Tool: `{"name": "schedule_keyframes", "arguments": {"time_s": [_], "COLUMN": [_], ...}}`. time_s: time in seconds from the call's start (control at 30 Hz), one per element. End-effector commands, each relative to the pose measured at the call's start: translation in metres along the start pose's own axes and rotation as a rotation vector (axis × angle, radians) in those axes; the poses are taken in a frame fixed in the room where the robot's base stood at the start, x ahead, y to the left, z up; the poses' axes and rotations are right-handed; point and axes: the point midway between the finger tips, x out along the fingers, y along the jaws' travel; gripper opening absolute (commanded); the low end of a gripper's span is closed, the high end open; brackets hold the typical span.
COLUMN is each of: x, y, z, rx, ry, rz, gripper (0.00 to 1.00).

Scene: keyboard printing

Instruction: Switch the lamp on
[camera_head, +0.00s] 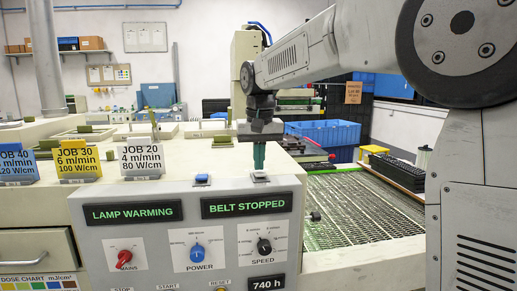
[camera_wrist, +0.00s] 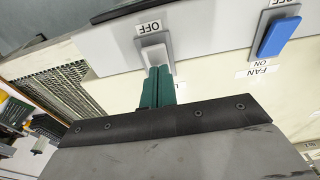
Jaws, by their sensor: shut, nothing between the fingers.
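My gripper (camera_head: 259,158) is shut and empty, pointing down over the top edge of the control panel. Its green fingertips (camera_wrist: 157,75) are right at a pale rocker switch (camera_wrist: 152,42), which also shows in the head view (camera_head: 260,177). I cannot tell whether they touch it. The word OFF is printed at the switch's far end; the label at its near end is mostly hidden by the fingers. A blue rocker switch (camera_wrist: 278,38) marked FAN stands apart to the right in the wrist view. The left display (camera_head: 133,212) reads LAMP WARMING.
The right display (camera_head: 246,204) reads BELT STOPPED. A red MAINS knob (camera_head: 124,258), a blue POWER knob (camera_head: 197,254) and a black SPEED knob (camera_head: 264,246) are on the panel front. Job cards (camera_head: 142,158) stand to the left. A mesh belt (camera_head: 355,210) lies to the right.

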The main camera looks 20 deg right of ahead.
Motion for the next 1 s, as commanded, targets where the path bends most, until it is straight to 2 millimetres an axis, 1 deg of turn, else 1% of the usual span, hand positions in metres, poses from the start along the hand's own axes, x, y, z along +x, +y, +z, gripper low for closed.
{"name": "schedule_keyframes", "arguments": {"time_s": [0.17,0.4,0.6,0.7,0.8,1.0], "x": [-0.023,-0.077,-0.113,-0.124,-0.130,-0.133], "y": [0.001,0.002,0.002,0.002,0.002,0.002], "z": [-0.007,-0.022,-0.032,-0.035,-0.037,-0.037], "rx": [0.002,0.002,0.002,0.002,0.002,0.002], "ry": [0.004,0.004,0.002,0.001,0.000,0.000], "rz": [-0.001,-0.001,0.000,0.000,0.000,0.000], "gripper": [0.00,0.00,0.00,0.00,0.00,0.00]}}
